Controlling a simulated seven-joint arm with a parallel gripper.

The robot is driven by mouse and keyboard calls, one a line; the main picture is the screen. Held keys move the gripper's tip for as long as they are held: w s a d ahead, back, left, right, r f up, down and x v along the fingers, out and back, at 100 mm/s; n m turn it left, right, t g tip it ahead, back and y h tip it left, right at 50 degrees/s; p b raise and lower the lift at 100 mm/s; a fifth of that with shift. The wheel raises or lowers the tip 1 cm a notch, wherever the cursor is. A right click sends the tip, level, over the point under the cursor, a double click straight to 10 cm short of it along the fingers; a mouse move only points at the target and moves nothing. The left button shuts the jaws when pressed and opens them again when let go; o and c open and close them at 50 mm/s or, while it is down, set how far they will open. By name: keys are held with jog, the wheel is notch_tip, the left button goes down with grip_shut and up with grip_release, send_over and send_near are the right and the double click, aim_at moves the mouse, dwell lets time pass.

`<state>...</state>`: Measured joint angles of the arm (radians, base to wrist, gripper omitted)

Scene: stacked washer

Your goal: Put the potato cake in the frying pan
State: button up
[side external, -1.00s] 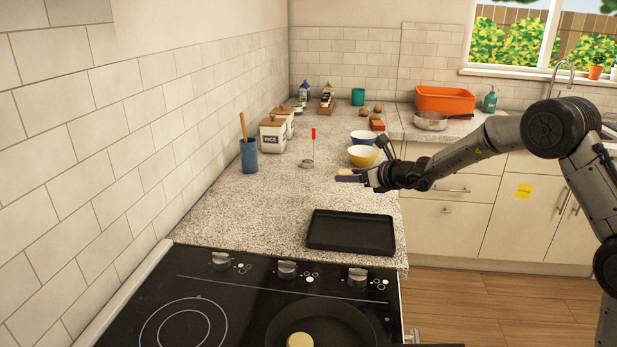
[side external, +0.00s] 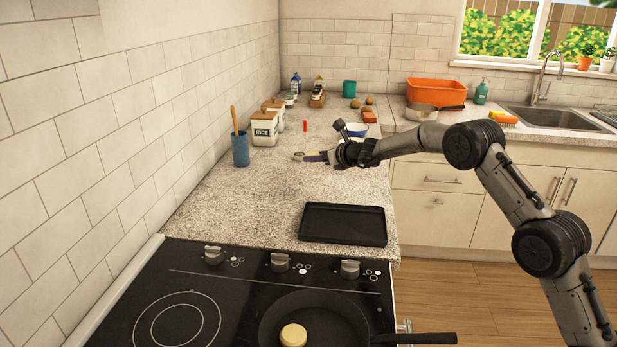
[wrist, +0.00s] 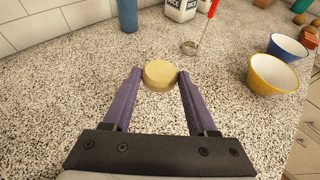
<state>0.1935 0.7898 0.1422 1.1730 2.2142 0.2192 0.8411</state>
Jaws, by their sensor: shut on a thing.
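My gripper (wrist: 160,76) is shut on a round tan potato cake (wrist: 160,75), pinched between its purple fingertips in the wrist view. In the side view my gripper (side external: 316,156) is over the granite counter, beyond the black tray; the cake there is too small to make out clearly. The dark frying pan (side external: 340,318) sits on the stove at the bottom, its handle pointing right. A second round cake (side external: 293,335) lies inside the pan. The held cake is well away from the pan.
An empty black tray (side external: 343,224) lies between my gripper and the stove. Near my gripper are a red-handled ladle (wrist: 200,35), a yellow bowl (wrist: 273,75) and a blue bowl (wrist: 287,47). A rice canister (side external: 265,129) and blue utensil cup (side external: 240,150) stand along the wall.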

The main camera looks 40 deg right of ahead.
send_over(309, 183)
notch_tip(309, 183, down, 6)
jog(key=shift+w+f, duration=0.1)
jog(key=shift+f, duration=1.55)
jog(key=shift+f, duration=0.2)
jog(key=o, duration=1.3)
jog(key=shift+o, duration=0.2)
jog(key=shift+r, duration=0.15)
